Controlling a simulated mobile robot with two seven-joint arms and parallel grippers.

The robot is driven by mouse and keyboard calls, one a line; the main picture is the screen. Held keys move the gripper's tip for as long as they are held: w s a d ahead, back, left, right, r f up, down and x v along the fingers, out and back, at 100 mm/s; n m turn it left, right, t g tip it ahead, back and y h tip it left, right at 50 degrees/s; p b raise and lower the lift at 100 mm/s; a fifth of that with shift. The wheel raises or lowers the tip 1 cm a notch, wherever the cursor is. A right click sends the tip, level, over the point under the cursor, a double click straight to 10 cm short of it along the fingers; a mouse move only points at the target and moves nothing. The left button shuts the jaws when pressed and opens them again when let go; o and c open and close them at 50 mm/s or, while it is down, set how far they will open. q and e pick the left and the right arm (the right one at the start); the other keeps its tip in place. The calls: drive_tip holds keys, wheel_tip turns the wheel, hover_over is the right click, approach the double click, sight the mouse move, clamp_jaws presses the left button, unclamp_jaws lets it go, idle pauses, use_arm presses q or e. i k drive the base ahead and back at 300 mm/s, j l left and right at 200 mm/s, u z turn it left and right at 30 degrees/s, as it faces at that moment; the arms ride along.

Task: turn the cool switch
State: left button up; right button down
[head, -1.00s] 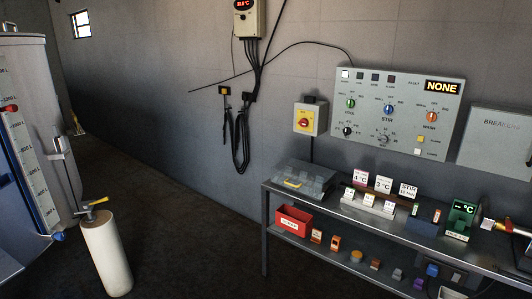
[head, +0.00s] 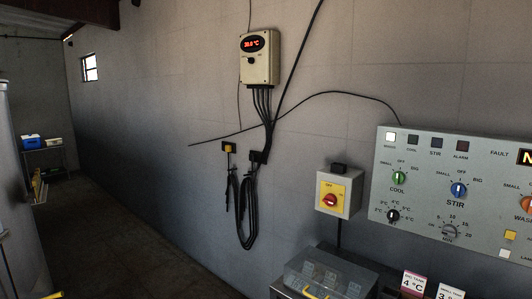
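The cool switch is a green knob (head: 399,178) labelled COOL, at the left of the grey control panel (head: 450,225) on the wall. Its labels read SMALL, OFF and BIG; the exact way its pointer faces is too small to tell. Beside it is a blue STIR knob (head: 458,190), and below it a black temperature knob (head: 393,215). An orange WASH knob (head: 526,204) is cut by the right edge. Neither of my grippers shows in the head view.
A temperature display (head: 259,58) hangs higher. The floor at left is open.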

sight(398, 177)
drive_tip(key=i+l+u, duration=0.1)
drive_tip(key=i+u, duration=0.2)
drive_tip(key=i, duration=0.2)
drive_tip(key=i+j+z, duration=0.25)
drive_tip(key=j, duration=0.3)
drive_tip(key=i+j+z, duration=0.1)
drive_tip(key=j, duration=0.15)
